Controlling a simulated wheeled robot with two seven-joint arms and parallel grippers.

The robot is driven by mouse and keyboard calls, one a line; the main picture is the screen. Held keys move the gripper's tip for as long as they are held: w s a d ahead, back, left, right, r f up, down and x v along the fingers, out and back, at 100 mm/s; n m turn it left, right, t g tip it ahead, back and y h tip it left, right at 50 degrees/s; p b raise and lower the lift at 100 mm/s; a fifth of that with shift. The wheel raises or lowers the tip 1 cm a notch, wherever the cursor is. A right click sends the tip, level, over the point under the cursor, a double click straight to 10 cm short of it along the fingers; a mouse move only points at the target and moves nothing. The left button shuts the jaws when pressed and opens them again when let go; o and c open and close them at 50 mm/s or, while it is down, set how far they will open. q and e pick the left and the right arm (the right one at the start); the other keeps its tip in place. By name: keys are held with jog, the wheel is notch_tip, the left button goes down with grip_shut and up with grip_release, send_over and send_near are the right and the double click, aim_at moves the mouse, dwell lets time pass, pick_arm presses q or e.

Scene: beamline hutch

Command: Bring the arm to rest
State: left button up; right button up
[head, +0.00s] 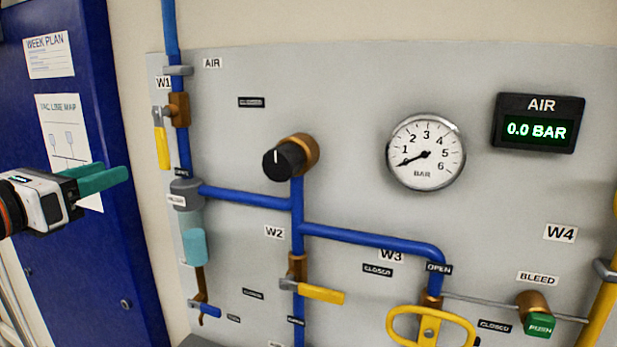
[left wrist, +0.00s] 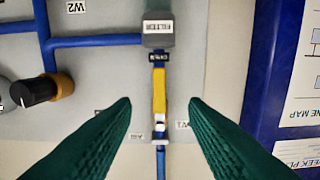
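My left gripper (head: 127,173) reaches in from the left in the head view, in front of the blue cabinet and short of the wall panel. Its two green fingers are apart with nothing held between them; the left wrist view (left wrist: 160,103) shows this too. Beyond the fingertips is the W1 valve's yellow handle (left wrist: 159,90), clear of both fingers. In the head view, this handle (head: 162,148) hangs down alongside the blue pipe. My right gripper is in neither view.
The grey panel (head: 350,80) carries blue pipes, a black knob (head: 284,162), a gauge (head: 426,152) near zero and an AIR display (head: 538,123) reading 0.0 BAR. The W2 yellow handle (head: 320,293) lies crosswise. A yellow handwheel (head: 430,325) juts out below. The blue cabinet (head: 110,240) stands left.

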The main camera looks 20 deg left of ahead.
pick_arm(q)
jog(key=w+d+f+n+g+h, duration=0.1)
jog(key=w+d+f+n, duration=0.35)
jog(key=f, duration=0.35)
jog(key=w+d+f+n+g+h, duration=0.1)
jog(key=w+d+f+n, duration=0.2)
jog(key=w+d+f, duration=0.35)
jog(key=s+d+f+n+g+y, duration=0.1)
jog(key=s+d+f+n, duration=0.1)
jog(key=f+n, duration=0.45)
jog(key=s+d+f+n+g+y, duration=0.15)
jog(key=f+n, duration=0.25)
jog(key=f, duration=0.6)
jog(key=s+d+f+n+g, duration=0.3)
jog(key=s+f+n+g, duration=0.2)
jog(key=s+f+n, duration=0.5)
jog(key=s+d+f+n+g, duration=0.3)
jog(key=s+f+n+g, duration=0.3)
jog(key=s+f, duration=0.55)
notch_tip(320, 180, down, 24)
jog(key=s, duration=0.1)
jog(key=s+a+f+g, duration=0.1)
jog(key=s+a+f, duration=0.2)
jog(key=s+f, duration=1.4)
jog(key=shift+f+n+y, duration=0.25)
jog(key=shift+n+y, duration=0.05)
jog(key=shift+y, duration=0.05)
